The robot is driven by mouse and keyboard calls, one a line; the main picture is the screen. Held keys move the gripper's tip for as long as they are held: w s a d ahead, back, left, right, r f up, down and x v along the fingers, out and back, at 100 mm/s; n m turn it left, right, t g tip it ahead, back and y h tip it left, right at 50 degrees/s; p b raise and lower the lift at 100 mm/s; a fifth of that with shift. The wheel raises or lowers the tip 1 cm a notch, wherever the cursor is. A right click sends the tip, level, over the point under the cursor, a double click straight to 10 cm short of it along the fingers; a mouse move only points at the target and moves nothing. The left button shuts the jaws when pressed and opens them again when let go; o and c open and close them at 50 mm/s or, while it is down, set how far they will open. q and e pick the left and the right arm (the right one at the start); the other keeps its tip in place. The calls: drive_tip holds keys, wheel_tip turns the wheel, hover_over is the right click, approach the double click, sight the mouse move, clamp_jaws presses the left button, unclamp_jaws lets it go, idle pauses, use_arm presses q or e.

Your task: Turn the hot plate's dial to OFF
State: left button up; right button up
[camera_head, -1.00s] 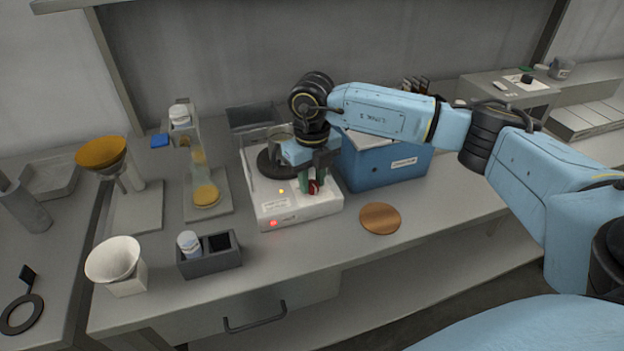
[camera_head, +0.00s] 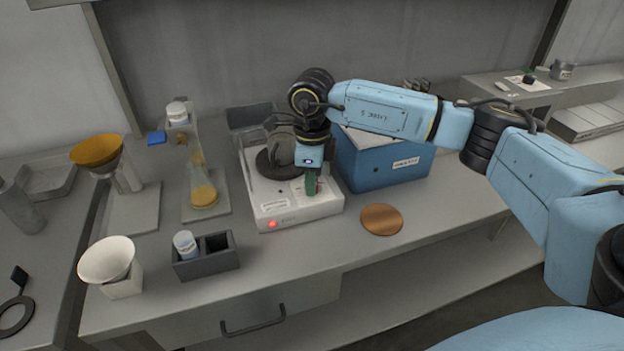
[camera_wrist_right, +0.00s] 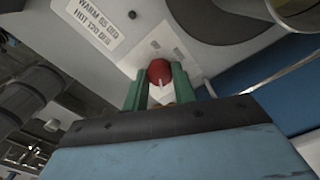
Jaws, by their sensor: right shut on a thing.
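The hot plate (camera_head: 262,205) is a white box on the bench with a dark round top (camera_head: 268,165) and a lit red light (camera_head: 272,224) at its front. Its red dial (camera_wrist_right: 159,70) shows in the wrist view between the green fingers of my right gripper (camera_wrist_right: 160,82), which is shut on it. The dial has a pale pointer mark facing the gripper. In the head view the right gripper (camera_head: 310,184) points down at the front right of the hot plate, its fingers in line and hiding the dial. My left gripper is out of view.
A blue box (camera_head: 385,165) stands close behind the right gripper. A round wooden disc (camera_head: 381,219) lies to the right. The bench front is fairly clear.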

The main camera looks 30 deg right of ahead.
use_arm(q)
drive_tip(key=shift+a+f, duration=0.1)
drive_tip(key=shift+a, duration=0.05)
use_arm(e)
drive_tip(key=shift+n, duration=0.5)
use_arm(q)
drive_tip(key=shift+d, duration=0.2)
use_arm(e)
drive_tip(key=shift+r, duration=0.1)
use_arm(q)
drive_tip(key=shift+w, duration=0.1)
use_arm(e)
drive_tip(key=o, duration=1)
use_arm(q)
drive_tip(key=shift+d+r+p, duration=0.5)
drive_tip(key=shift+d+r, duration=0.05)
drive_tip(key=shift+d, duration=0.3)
use_arm(e)
wheel_tip(320, 180, up, 13)
drive_tip(key=shift+r, duration=0.15)
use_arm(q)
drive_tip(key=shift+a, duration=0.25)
